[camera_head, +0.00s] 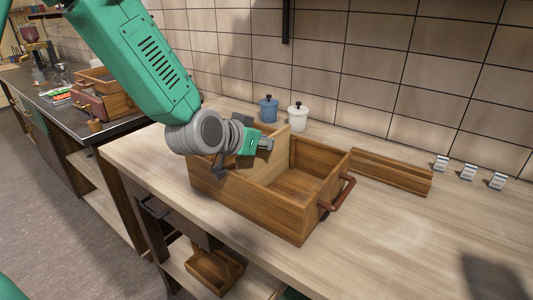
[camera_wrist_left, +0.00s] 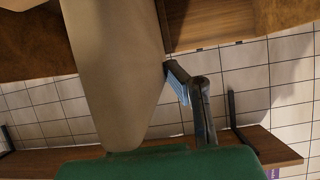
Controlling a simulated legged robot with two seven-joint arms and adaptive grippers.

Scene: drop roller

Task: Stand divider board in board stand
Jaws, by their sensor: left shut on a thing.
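The divider board (camera_head: 271,158) is a pale wooden panel standing upright in the open brown wooden box (camera_head: 275,218). It splits the box across its inside. My left gripper (camera_head: 246,157) is over the box's left part and is shut on the board, partly covering it. In the left wrist view, the board (camera_wrist_left: 115,75) is a large beige shape, with one dark finger with a grey pad against its right edge. The board stand (camera_head: 392,171) seems to be the long, low, slotted brown wooden piece right of the box, near the wall. My right gripper is not in view.
The box has a reddish handle (camera_head: 338,196) on its right end. A blue jar (camera_head: 268,109) and a white jar (camera_head: 298,117) stand behind it. Small white labelled cards (camera_head: 468,173) stand at the right by the tiled wall. The counter's front right (camera_head: 400,240) is clear.

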